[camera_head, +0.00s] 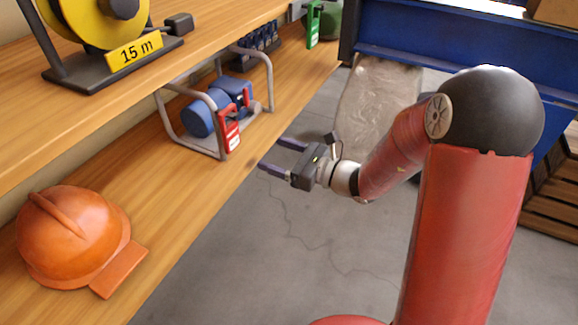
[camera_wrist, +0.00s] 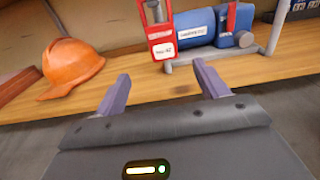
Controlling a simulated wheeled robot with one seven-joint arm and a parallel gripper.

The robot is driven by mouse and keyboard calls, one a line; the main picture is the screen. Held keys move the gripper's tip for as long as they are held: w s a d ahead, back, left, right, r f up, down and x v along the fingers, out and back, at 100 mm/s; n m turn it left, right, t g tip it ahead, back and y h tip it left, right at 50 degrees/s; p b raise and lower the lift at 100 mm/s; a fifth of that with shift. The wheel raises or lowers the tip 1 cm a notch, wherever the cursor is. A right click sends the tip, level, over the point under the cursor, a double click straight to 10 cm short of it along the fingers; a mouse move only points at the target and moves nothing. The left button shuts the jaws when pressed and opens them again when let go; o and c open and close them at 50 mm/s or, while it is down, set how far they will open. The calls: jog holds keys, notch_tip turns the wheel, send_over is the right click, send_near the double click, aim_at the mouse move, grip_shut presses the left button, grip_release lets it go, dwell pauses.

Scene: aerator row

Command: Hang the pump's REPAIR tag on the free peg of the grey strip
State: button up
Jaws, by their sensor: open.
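A blue pump (camera_head: 203,113) sits inside a grey tube frame on the lower wooden shelf; it also shows in the wrist view (camera_wrist: 197,27). A red tag (camera_head: 230,130) with a white label hangs at the near side of the pump's frame; in the wrist view the red tag (camera_wrist: 161,37) shows left of the pump. Another red part (camera_head: 247,97) shows at the pump's far end. My gripper (camera_head: 273,156) is open and empty, off the shelf's front edge, with its fingers pointing toward the shelf. I cannot make out the grey strip or a free peg for certain.
An orange helmet (camera_head: 70,238) lies on the lower shelf at the near left. A yellow cable reel (camera_head: 100,25) marked 15 m stands on the upper shelf. A green tag (camera_head: 314,25) hangs near the far end. A blue beam (camera_head: 440,40) and crates (camera_head: 552,195) bound the floor.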

aim_at(233, 133)
jog(key=shift+w+b+x, duration=0.15)
jog(key=shift+b+x, duration=0.1)
jog(key=shift+x, duration=3)
jog(key=shift+w+b+x, duration=0.1)
jog(key=shift+b+x, duration=0.1)
jog(key=shift+x, duration=3.05)
jog(key=shift+d, duration=0.1)
jog(key=c, duration=0.9)
jog(key=shift+r, duration=0.1)
jog(key=shift+r+p, duration=0.5)
jog(key=shift+r, duration=0.2)
jog(key=shift+d, duration=0.1)
jog(key=v, duration=0.8)
jog(key=shift+s, duration=0.15)
